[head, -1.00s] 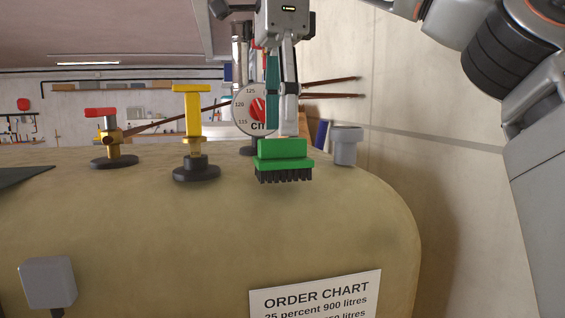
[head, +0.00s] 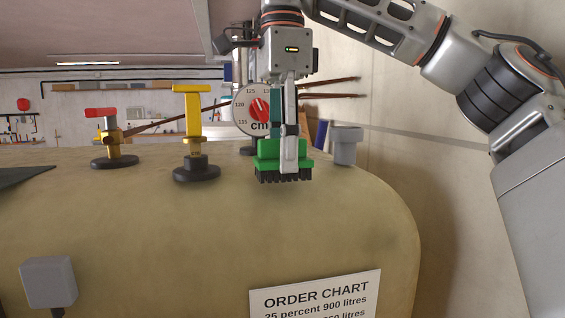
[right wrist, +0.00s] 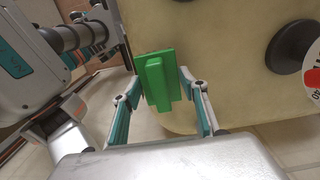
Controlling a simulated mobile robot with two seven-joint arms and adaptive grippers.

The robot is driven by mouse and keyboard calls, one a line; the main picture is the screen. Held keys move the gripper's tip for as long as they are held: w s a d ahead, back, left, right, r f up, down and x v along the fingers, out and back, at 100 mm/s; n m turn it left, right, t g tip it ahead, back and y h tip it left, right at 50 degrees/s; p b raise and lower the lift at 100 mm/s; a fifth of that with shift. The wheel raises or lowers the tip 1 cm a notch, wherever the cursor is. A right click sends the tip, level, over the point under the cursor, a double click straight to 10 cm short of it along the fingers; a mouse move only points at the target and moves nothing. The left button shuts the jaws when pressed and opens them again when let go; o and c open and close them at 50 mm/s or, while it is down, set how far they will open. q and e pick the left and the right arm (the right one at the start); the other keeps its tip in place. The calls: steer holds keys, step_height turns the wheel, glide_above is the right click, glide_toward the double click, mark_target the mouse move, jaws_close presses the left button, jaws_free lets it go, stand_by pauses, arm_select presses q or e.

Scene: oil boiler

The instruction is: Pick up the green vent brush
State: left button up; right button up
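The green vent brush (head: 266,160) sits on top of the beige tank (head: 200,240), its dark bristles pointing down. My right gripper (head: 287,165) comes from above, and a fingertip covers part of the brush in the head view. In the right wrist view the brush (right wrist: 157,80) lies between the spread fingers of my right gripper (right wrist: 160,88), with a gap visible on at least the left side. Contact on the right side is hard to tell. My left gripper is not in view.
A yellow valve (head: 194,130) and a red-handled valve (head: 107,135) stand left of the brush. A round dial gauge (head: 250,108) is close behind it. A grey capped pipe (head: 346,146) stands just to the right. A grey box (head: 49,283) is at lower left.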

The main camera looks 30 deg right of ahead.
steer(key=c, duration=0.5)
steer(key=shift+r, duration=0.2)
step_height(320, 180, up, 8)
steer(key=shift+f, duration=0.1)
steer(key=shift+w+r, duration=0.1)
steer(key=shift+r, duration=0.85)
